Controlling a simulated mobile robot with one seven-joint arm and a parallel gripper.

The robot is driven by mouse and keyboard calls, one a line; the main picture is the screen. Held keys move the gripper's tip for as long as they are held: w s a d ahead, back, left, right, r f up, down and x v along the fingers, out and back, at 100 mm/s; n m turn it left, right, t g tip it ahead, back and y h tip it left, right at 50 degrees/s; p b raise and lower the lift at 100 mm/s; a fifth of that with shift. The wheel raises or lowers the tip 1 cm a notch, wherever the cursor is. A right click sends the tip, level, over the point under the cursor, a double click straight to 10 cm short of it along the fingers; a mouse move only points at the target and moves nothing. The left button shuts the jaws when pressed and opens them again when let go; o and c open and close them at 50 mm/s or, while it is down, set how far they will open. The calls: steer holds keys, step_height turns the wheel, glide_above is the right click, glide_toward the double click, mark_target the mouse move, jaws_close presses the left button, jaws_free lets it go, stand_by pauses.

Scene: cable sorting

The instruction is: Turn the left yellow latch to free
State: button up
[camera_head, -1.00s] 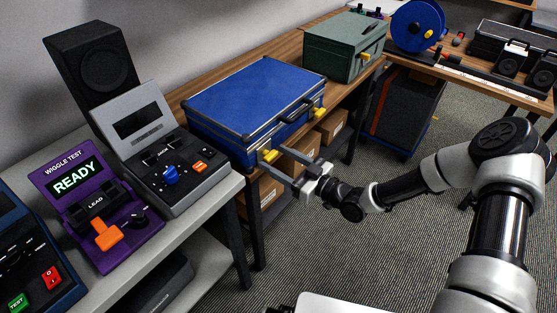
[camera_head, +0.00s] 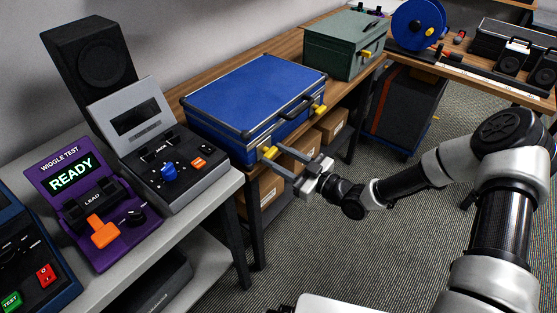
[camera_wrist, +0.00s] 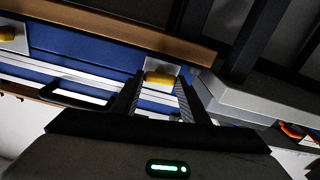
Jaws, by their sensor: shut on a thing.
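A blue case (camera_head: 255,90) with metal edges stands closed on the wooden bench. It has two yellow latches on its front side. The left yellow latch (camera_head: 268,153) is at the near end, and it also shows in the wrist view (camera_wrist: 160,78). The other latch (camera_head: 320,110) is farther along, past the black handle. My gripper (camera_head: 278,161) is at the left latch, one finger on each side of it, shut on it. In the wrist view my fingers (camera_wrist: 158,92) flank the yellow piece. The exact contact is partly hidden by the fingers.
A grey tester (camera_head: 180,165) and a purple wiggle tester (camera_head: 112,225) stand on the grey table at left. A green box (camera_head: 345,45) with a yellow latch stands farther along the bench. Cardboard boxes (camera_head: 272,190) sit below. The floor in front is open.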

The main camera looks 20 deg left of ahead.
steer(key=n+b, duration=0.9)
steer(key=shift+f, duration=0.25)
steer(key=n+b, duration=0.1)
steer(key=n, duration=0.2)
steer(key=shift+s+r, duration=0.1)
steer(key=shift+r, duration=0.05)
steer(key=shift+n, duration=2.1)
steer(key=o, duration=1.1)
steer(key=shift+c, duration=0.2)
steer(key=p+v, duration=0.2)
steer(key=v, duration=1.5)
steer(key=shift+d, duration=0.2)
